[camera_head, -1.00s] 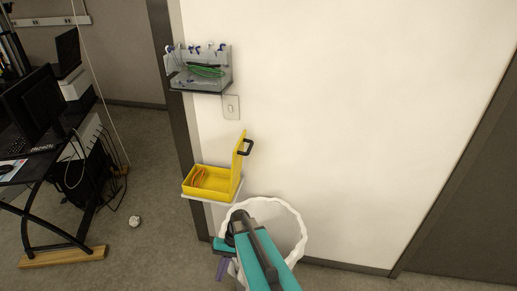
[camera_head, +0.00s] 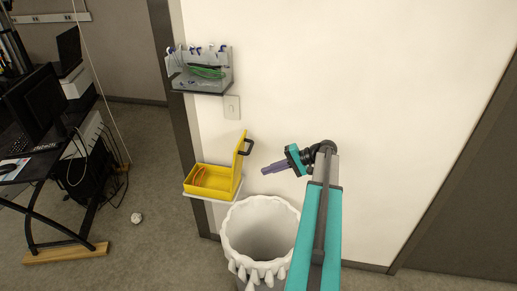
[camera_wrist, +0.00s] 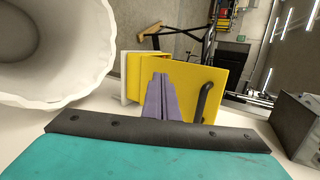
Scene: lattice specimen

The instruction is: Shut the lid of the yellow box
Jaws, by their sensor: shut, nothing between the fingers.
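The yellow box (camera_head: 207,181) sits on a small white wall shelf (camera_head: 213,198) in the head view. Its lid (camera_head: 239,160) stands open and upright on the right side, with a black handle (camera_head: 247,147) on the lid's outer face. My gripper (camera_head: 264,171) is shut and empty, a little to the right of the lid and pointing left at it, apart from it. In the wrist view the purple fingers (camera_wrist: 160,80) are together in front of the lid's yellow face (camera_wrist: 195,82), with the handle (camera_wrist: 205,102) to their right. They hide part of the box.
A bin with a white liner (camera_head: 229,250) stands on the floor below and right of the shelf. A grey wall rack (camera_head: 198,70) with tools and a light switch (camera_head: 232,107) are above the box. A desk (camera_head: 50,150) is at the left.

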